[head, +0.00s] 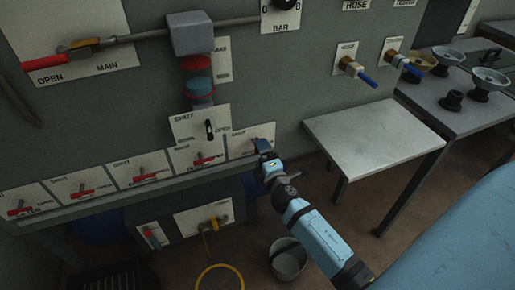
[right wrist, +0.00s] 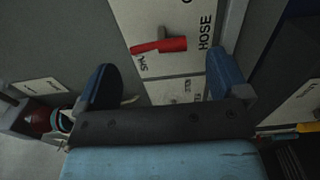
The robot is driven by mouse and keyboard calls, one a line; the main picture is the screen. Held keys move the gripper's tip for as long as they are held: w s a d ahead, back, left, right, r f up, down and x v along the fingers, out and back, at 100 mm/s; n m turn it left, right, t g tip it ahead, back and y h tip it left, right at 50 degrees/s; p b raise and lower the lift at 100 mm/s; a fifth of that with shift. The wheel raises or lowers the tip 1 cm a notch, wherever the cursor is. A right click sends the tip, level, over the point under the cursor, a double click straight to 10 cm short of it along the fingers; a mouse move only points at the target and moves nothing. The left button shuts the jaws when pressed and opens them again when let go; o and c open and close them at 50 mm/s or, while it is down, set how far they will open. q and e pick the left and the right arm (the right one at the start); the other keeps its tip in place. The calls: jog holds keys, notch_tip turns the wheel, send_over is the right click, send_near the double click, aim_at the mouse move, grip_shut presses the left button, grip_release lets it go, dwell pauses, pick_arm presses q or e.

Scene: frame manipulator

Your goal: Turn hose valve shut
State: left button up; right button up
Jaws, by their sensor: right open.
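The hose valve's red lever (right wrist: 165,46) sits on a white plate (right wrist: 165,20) lettered HOSE in the right wrist view. In the head view the right gripper (head: 263,150) is at the right end of the lower valve row and hides the lever there. My left gripper is not in view.
Several similar red-lever valves (head: 140,180) line up to the left. A large red MAIN lever (head: 45,62) is on the upper panel. A grey side table (head: 378,134) stands to the right, with blue-handled taps (head: 367,79) above. A bucket (head: 288,260) stands on the floor.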

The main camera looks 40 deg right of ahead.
jog(key=b+v, duration=0.1)
jog(key=v, duration=0.8)
jog(key=shift+b, duration=0.4)
jog(key=shift+d, duration=0.1)
